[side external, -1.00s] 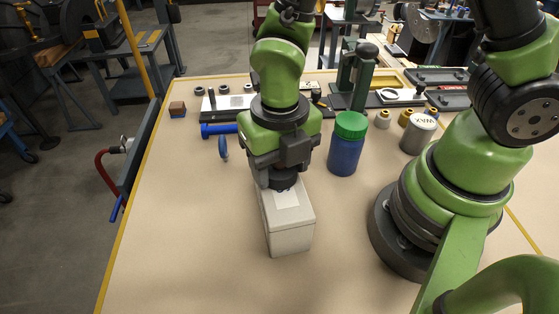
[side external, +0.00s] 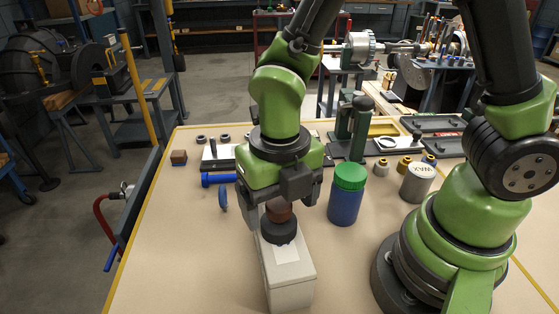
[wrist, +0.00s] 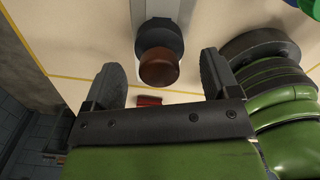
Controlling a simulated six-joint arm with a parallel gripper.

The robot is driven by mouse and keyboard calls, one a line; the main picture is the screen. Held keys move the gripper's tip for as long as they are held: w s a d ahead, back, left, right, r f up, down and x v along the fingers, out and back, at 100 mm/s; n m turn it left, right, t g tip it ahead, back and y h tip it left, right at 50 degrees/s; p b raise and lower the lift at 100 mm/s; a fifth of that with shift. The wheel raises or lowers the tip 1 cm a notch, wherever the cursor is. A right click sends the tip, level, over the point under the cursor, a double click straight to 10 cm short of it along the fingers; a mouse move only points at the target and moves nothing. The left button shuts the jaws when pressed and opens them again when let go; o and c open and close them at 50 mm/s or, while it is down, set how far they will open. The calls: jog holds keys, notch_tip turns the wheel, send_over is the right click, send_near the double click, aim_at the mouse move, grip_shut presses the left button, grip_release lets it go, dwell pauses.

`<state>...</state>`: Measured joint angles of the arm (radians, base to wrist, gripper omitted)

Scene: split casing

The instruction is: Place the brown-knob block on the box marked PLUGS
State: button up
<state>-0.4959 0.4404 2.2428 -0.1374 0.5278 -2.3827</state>
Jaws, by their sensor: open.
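The block is dark and round with a brown knob (side external: 279,211) on top. It stands upright on the lid of a long pale box (side external: 292,283), at the far end. A white label (side external: 286,253) lies on the lid in front of the block; its lettering is not readable. In the wrist view the brown knob (wrist: 158,68), the dark block (wrist: 156,36) and part of the box (wrist: 160,8) show. My gripper (side external: 279,199) is open just above the knob. Its fingers (wrist: 162,78) stand apart on either side of the knob, touching nothing that I can see.
A blue jar with a green lid (side external: 346,194) stands close right of my gripper. A grey can (side external: 417,183) is farther right. The table's left front is clear.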

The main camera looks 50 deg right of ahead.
aim_at(279, 204)
notch_tip(279, 204, up, 8)
jog(key=shift+f, duration=0.1)
jog(key=shift+r, duration=0.3)
jog(key=shift+d+r+m, duration=0.1)
jog(key=shift+r+m, duration=0.2)
jog(key=s+d+r+m+t+y, duration=0.1)
jog(key=s+d+r+m+t, duration=0.2)
jog(key=m, duration=1.4)
jog(key=s+d+r+m+t+y, duration=0.1)
jog(key=s+d+r+m+t, duration=0.3)
jog(key=m, duration=1.4)
jog(key=shift+d+r, duration=0.75)
jog(key=shift+d, duration=0.1)
